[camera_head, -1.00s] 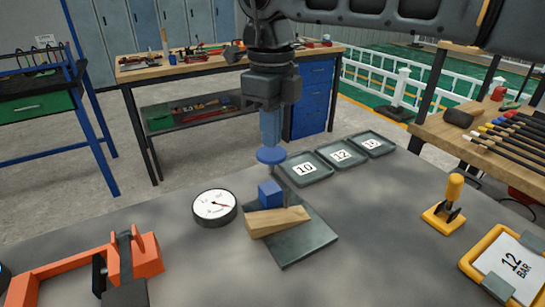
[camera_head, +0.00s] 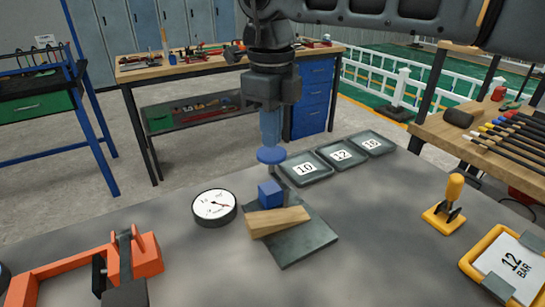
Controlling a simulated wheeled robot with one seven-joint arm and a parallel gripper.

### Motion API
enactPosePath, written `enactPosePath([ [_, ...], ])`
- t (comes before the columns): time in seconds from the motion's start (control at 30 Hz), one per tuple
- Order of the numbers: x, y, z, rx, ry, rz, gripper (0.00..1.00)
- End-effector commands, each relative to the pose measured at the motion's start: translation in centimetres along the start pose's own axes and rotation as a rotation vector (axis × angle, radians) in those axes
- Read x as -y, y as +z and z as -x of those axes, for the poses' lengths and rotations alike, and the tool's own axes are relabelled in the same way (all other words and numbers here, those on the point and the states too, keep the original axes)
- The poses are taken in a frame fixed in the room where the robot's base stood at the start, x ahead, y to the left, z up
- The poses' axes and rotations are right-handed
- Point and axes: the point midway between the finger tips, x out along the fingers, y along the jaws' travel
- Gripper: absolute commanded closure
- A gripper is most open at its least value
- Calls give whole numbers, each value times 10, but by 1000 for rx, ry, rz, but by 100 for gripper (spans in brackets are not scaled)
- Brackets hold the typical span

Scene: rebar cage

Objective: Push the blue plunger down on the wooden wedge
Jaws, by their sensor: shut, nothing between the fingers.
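A blue disc (camera_head: 271,155), seemingly the plunger's head, shows above a blue block (camera_head: 270,193). The block stands behind the wooden wedge (camera_head: 278,222), which lies on a dark metal plate (camera_head: 300,246). My gripper (camera_head: 270,140) is shut and points straight down over the disc. A narrow blue shaft shows between the gripper body and the disc. Whether the fingertips touch the disc is unclear. How the disc joins the block below is hard to make out.
A round dial gauge (camera_head: 214,206) sits left of the plate. Numbered grey trays (camera_head: 306,168) stand behind right. An orange clamp (camera_head: 147,262) is front left. A yellow-handled toggle clamp (camera_head: 452,192) and a yellow "12 BAR" frame (camera_head: 478,262) are at right. Grey tabletop between them is clear.

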Motion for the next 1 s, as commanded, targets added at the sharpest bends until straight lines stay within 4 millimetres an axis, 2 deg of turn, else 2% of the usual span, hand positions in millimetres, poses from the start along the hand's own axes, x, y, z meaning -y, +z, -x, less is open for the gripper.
enactPosePath([
  [1.0, 0, 0, -19, 0, 0, 0, 100],
])
